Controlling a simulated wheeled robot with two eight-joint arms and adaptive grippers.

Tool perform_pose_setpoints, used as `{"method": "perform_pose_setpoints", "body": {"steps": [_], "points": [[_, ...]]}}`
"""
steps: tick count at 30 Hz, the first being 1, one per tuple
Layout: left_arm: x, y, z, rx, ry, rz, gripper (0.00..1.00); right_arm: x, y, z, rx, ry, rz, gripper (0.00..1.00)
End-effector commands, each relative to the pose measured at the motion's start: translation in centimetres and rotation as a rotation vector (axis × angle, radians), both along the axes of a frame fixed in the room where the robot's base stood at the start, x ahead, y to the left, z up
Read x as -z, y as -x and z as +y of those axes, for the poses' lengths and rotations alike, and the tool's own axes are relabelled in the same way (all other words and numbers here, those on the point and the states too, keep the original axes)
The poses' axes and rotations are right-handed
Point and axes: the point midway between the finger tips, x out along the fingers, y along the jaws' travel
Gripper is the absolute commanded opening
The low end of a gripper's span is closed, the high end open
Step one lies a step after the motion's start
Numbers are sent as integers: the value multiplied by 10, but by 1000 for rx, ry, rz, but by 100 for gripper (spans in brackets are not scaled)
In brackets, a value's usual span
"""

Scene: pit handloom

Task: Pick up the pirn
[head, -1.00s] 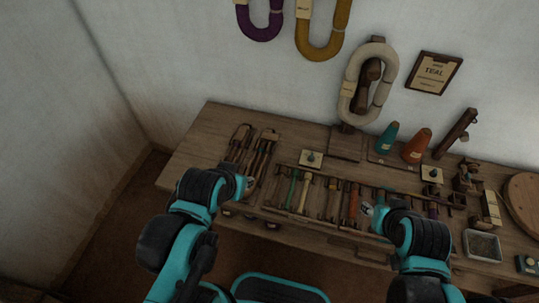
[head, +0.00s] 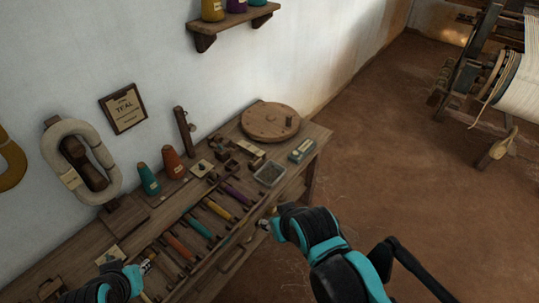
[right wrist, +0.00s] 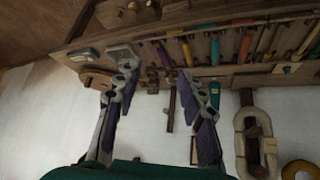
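Several pirns lie side by side in a wooden rack on the bench. In the head view they include an orange pirn (head: 178,246), a teal pirn (head: 199,227), a yellow pirn (head: 219,210) and a purple pirn (head: 237,194). I cannot tell which one the task means. My right gripper (head: 266,222) is at the bench's front edge, apart from the pirns. In the right wrist view its fingers (right wrist: 157,76) are spread and empty. My left gripper (head: 147,267) is at the rack's lower left end; its fingers are too small to read.
Teal (head: 148,180) and orange (head: 173,163) cones, a grey-filled tray (head: 269,174), a round wooden disc (head: 270,121) and a small teal box (head: 302,151) stand on the bench. An upright post (head: 184,131) rises behind. A loom (head: 500,85) stands far right; the floor between is clear.

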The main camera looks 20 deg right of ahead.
Motion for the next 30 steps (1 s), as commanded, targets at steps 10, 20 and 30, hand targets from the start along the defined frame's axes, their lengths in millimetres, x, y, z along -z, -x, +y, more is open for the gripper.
{"method": "perform_pose_setpoints", "body": {"steps": [10, 20, 30], "points": [[0, 0, 0, 0, 0, 0, 28, 0, 0, 0, 0, 0, 0, 40], [0, 0, 0, 0, 0, 0, 28, 0, 0, 0, 0, 0, 0, 20], [0, 0, 0, 0, 0, 0, 28, 0, 0, 0, 0, 0, 0, 20]]}}
